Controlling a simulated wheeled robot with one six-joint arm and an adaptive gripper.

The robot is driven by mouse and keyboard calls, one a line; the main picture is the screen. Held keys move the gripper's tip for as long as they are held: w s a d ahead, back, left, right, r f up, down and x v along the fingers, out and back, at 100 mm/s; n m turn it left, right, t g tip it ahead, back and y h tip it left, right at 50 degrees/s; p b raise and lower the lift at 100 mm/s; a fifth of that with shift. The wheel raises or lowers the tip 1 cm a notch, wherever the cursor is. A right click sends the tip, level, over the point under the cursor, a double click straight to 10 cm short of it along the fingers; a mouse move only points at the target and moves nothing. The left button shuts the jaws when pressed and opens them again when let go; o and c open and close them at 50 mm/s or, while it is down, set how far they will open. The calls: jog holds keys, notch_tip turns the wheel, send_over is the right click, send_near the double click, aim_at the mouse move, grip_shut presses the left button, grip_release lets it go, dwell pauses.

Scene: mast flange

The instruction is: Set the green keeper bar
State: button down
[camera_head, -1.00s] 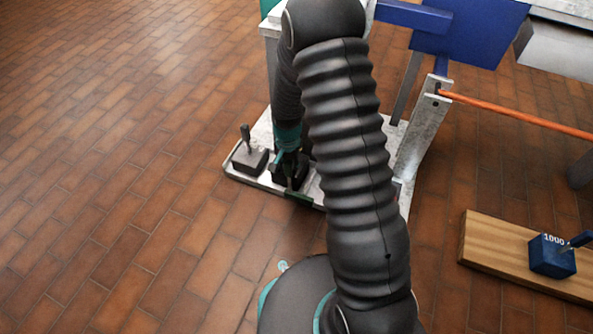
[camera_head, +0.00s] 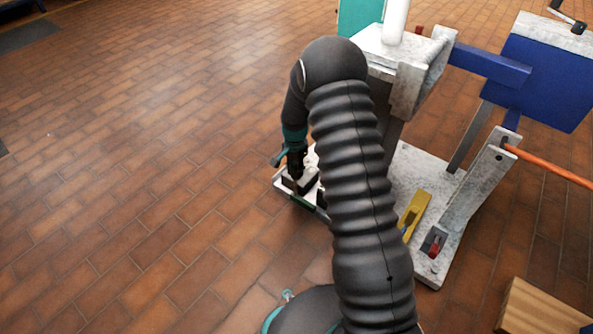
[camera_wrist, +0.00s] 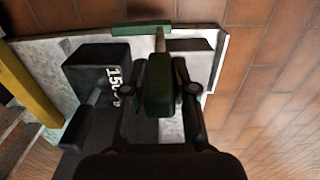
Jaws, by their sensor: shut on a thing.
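My gripper (camera_wrist: 158,95) is shut on a green piece (camera_wrist: 157,75), which I take as the keeper bar's grip. A tan stem (camera_wrist: 160,40) runs from it towards a green strip (camera_wrist: 140,29) at the plate's edge; I cannot tell whether they are joined. A dark weight block (camera_wrist: 95,68) marked 150-something stands beside the held piece in the wrist view.
The mottled stand's base (camera_head: 405,165) extends right behind my arm. A yellow piece (camera_head: 414,212) and a red-and-grey part (camera_head: 434,243) are on it. An orange rod (camera_head: 550,165) and blue panel (camera_head: 545,75) are at right. Tiled floor is clear at left.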

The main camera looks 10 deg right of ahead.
jog(key=shift+w, duration=0.25)
jog(key=c, duration=0.9)
grip_release()
jog(key=shift+a, duration=0.15)
notch_tip(320, 180, up, 12)
